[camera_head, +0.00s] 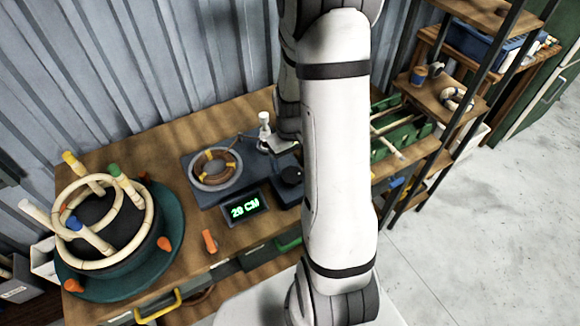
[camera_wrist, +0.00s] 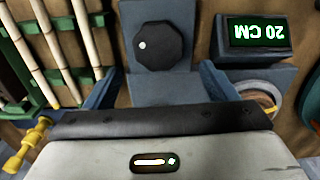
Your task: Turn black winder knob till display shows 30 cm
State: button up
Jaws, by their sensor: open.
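The black winder knob (camera_wrist: 160,48) is octagonal with a white dot near its left edge in the wrist view. In the head view the knob (camera_head: 291,178) sits at the right of the dark winder base (camera_head: 205,195). The display (camera_wrist: 257,33) reads 20 CM, upside down in the wrist view; it also shows in the head view (camera_head: 244,209). My gripper (camera_wrist: 162,72) is open and empty, its two blue-grey fingers spread wider than the knob. The knob lies beyond the fingertips, roughly between them in the picture; I see no contact. In the head view my arm hides part of the gripper.
A round green stand with a rattan frame (camera_head: 110,235) is at left. A green rack with rods (camera_head: 400,140) and a shelf (camera_head: 440,90) stand at right.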

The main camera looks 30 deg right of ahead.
aim_at(293, 172)
jog(key=shift+d+f+p, duration=0.1)
jog(key=shift+f+p, duration=0.25)
jog(key=shift+f, duration=2.3)
jog(key=c, duration=1)
jog(key=shift+m+b, duration=0.4)
jog(key=m+b, duration=0.2)
jog(key=m, duration=0.1)
jog(key=shift+d+f+m+b, duration=0.1)
jog(key=shift+d+m+b, duration=0.05)
jog(key=shift+m+b, duration=0.15)
jog(key=shift+s+d+m+b, duration=0.15)
jog(key=shift+m+b, duration=0.95)
jog(key=shift+m, duration=1.1)
